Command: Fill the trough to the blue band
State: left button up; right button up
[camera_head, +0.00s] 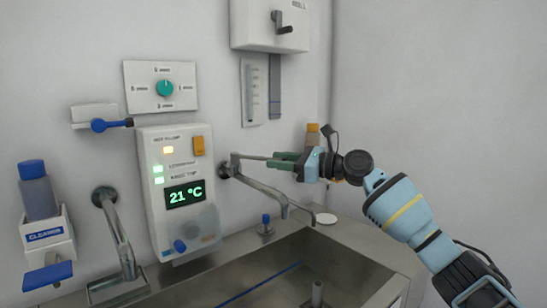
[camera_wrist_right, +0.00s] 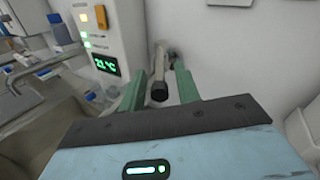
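The steel trough (camera_head: 340,262) is at the bottom of the head view, its near part cut off. A blue band (camera_head: 262,284) runs along its inner wall; no water shows in the visible part. A wall tap (camera_head: 262,187) reaches its spout over the trough. Its long lever (camera_head: 250,157) points right, toward my right gripper (camera_head: 284,160). In the right wrist view the lever's dark end (camera_wrist_right: 159,91) shows between the green fingers of the gripper (camera_wrist_right: 158,88), which stand apart on either side without visible contact. My left gripper is out of view.
A wall panel (camera_head: 160,190) reads 21 °C, left of the tap. A second spout (camera_head: 116,235) and a blue-capped bottle (camera_head: 38,192) are further left. A dial plate (camera_head: 143,92) and a crank box (camera_head: 265,25) hang above. A small blue-topped valve (camera_head: 265,225) stands on the trough's back rim.

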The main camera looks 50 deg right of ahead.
jog(key=shift+x, duration=1.1)
grip_shut()
